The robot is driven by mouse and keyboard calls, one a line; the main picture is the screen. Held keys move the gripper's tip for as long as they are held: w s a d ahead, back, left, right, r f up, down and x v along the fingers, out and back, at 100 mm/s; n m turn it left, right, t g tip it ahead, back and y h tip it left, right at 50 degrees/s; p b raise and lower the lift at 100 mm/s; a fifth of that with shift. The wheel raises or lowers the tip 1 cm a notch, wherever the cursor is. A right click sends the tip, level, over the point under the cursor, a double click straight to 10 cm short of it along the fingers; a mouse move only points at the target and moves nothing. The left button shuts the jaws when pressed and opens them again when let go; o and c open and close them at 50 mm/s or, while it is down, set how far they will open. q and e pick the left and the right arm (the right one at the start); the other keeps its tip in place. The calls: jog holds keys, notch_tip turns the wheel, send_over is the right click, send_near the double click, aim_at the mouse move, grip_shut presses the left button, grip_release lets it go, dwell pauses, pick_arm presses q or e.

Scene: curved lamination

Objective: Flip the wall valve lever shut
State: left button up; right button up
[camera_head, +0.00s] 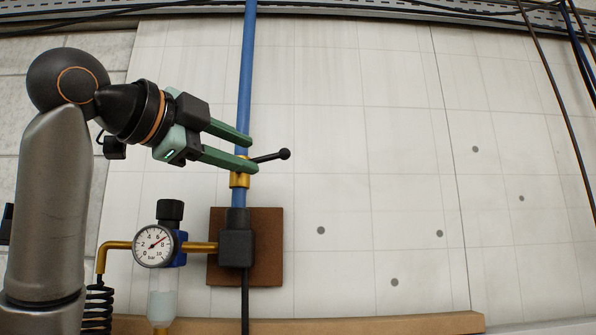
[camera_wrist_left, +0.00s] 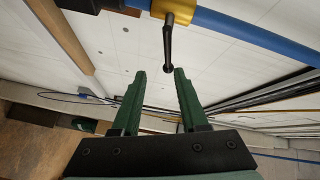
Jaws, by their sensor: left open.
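The wall valve has a brass body (camera_head: 239,181) on a vertical blue pipe (camera_head: 246,70). Its black lever (camera_head: 270,157) points right and slightly up, across the pipe, and ends in a ball knob. My left gripper (camera_head: 253,155) is open and empty, with green fingers reaching from the left across the pipe. The lower finger hides the lever's root. In the left wrist view the lever (camera_wrist_left: 167,45) hangs from the brass body (camera_wrist_left: 173,10), and its knob appears between the open fingertips (camera_wrist_left: 159,72). I cannot tell whether a finger touches it. My right gripper is out of view.
Below the valve, a black block (camera_head: 237,247) sits on a brown plate (camera_head: 270,270). A pressure gauge (camera_head: 154,246) with a brass pipe is left of it. A wooden ledge (camera_head: 400,324) runs along the bottom.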

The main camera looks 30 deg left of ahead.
aim_at(275, 158)
pick_arm(q)
jog(key=w+p, duration=0.1)
jog(key=w, duration=0.2)
jog(key=w+p, duration=0.1)
jog(key=w, duration=0.3)
jog(key=w+r+p, duration=0.1)
jog(key=w, duration=0.2)
jog(key=shift+w+d, duration=0.3)
jog(key=shift+d, duration=0.1)
grip_shut()
dwell(1.1)
